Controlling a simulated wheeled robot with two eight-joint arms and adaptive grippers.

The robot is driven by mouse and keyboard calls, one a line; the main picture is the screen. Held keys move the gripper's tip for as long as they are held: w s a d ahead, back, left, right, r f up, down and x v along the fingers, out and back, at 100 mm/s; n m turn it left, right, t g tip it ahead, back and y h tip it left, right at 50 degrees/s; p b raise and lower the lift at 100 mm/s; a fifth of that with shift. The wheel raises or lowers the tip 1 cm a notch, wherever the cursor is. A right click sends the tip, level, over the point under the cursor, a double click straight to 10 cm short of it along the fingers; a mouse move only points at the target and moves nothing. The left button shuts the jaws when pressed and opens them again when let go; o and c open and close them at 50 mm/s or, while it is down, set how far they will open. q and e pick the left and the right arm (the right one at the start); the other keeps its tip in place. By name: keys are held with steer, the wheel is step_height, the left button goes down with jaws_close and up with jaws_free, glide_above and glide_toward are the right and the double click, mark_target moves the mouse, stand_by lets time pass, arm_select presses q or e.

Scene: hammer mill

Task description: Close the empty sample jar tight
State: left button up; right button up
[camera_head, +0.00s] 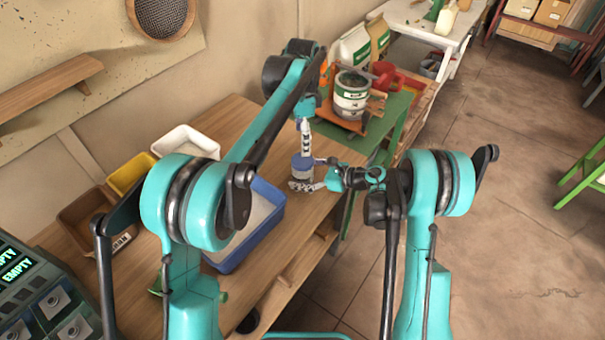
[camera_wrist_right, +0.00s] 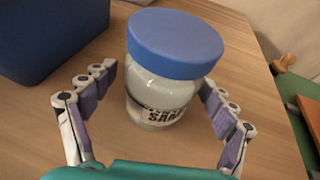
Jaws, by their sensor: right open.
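The sample jar (camera_head: 303,173) stands upright near the right edge of the wooden table. It is clear and looks empty in the right wrist view (camera_wrist_right: 158,98), with a printed label low on its side. A blue lid (camera_wrist_right: 175,42) sits on its mouth; whether it is tight I cannot tell. My right gripper (camera_head: 316,175) is open, its fingers on either side of the jar, as the right wrist view (camera_wrist_right: 157,82) shows. My left gripper (camera_head: 305,132) points down above the lid; its finger gap cannot be made out.
A blue bin (camera_head: 262,233) stands left of the jar. White (camera_head: 186,140), yellow (camera_head: 128,175) and brown (camera_head: 85,212) bins sit further left. A green table (camera_head: 395,125) with a labelled can (camera_head: 350,95) lies behind. Bare wood surrounds the jar.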

jaws_close()
arm_select(q)
steer(key=n, duration=1.4)
steer(key=shift+n, duration=0.4)
steer(key=n, duration=0.4)
steer(key=shift+n, duration=0.4)
steer(key=n, duration=1.1)
steer(key=shift+n, duration=0.3)
steer(key=n, duration=0.9)
